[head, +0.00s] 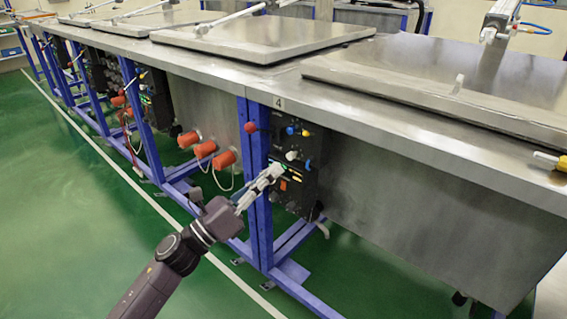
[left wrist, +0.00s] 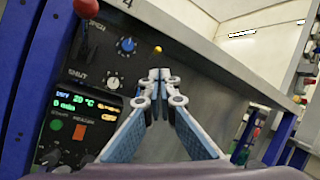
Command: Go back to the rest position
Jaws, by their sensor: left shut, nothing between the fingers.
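My left gripper (head: 266,180) reaches in from the lower left in the head view, its tips in front of the black control panel (head: 309,184) under the steel bench. In the left wrist view my left gripper (left wrist: 158,78) is shut and empty, its two fingertips together. In that view the control panel (left wrist: 80,110) is on the left, with a blue knob (left wrist: 126,46), a red ball lever (left wrist: 86,8) and a lit display (left wrist: 84,102). I cannot tell whether the fingertips touch the panel. My right gripper is not in view.
The steel bench (head: 235,72) with flat metal lids (head: 262,36) runs across the head view. Blue legs (head: 255,200) and orange plugs (head: 205,149) are under it. A yellow-tipped lever (head: 546,161) sits at the right. Green floor (head: 60,220) is open at the left.

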